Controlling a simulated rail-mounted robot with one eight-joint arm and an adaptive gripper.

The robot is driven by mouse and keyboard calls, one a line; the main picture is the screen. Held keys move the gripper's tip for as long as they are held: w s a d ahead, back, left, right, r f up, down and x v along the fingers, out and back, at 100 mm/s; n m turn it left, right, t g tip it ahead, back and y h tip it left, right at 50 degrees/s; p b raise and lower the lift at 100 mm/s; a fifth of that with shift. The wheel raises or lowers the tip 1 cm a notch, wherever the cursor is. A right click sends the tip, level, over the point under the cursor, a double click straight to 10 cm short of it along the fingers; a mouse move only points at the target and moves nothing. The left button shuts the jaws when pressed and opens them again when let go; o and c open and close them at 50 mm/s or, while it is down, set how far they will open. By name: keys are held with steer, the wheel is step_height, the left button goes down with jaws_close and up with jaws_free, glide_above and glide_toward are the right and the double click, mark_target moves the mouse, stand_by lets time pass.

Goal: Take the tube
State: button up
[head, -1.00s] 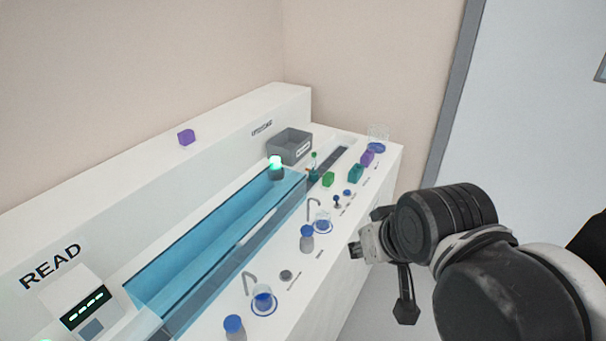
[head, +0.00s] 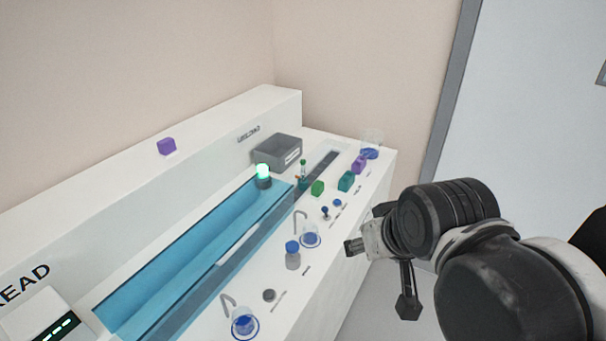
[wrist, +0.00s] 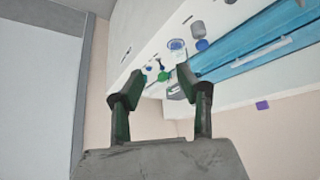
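My gripper (head: 380,275) is off the bench's front right side, well apart from the tube. In the wrist view my gripper (wrist: 158,83) is open, its two fingers spread with nothing held. A small green item shows beyond the fingertips in the wrist view; I cannot tell whether it is the tube's cap.
The blue channel (head: 190,262) runs along the white bench. A grey bin (head: 277,152), teal block (head: 346,181), green block (head: 318,188) and glowing green lamp (head: 263,176) stand near the tube. A blue-capped bottle (head: 293,256) and hooked spouts line the front. Floor right of the bench is clear.

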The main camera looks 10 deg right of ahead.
steer(key=w+r+n+g+p, duration=0.2)
steer(key=w+r+n, duration=0.1)
steer(key=w+r, duration=0.8)
steer(key=n+g+p, duration=0.5)
steer(key=n, duration=0.4)
glide_above(303, 164)
step_height(303, 164, down, 16)
steer(key=r, duration=0.1)
steer(key=shift+w+d+f, duration=0.15)
steer(key=shift+w+f, duration=0.1)
steer(key=shift+f, duration=0.2)
steer(key=shift+w+d+f, duration=0.15)
steer(key=shift+w+f, duration=0.05)
steer(key=shift+f, duration=0.2)
step_height(303, 164, down, 14)
steer(key=shift+a+r, duration=0.15)
steer(key=shift+r, duration=0.1)
jaws_close()
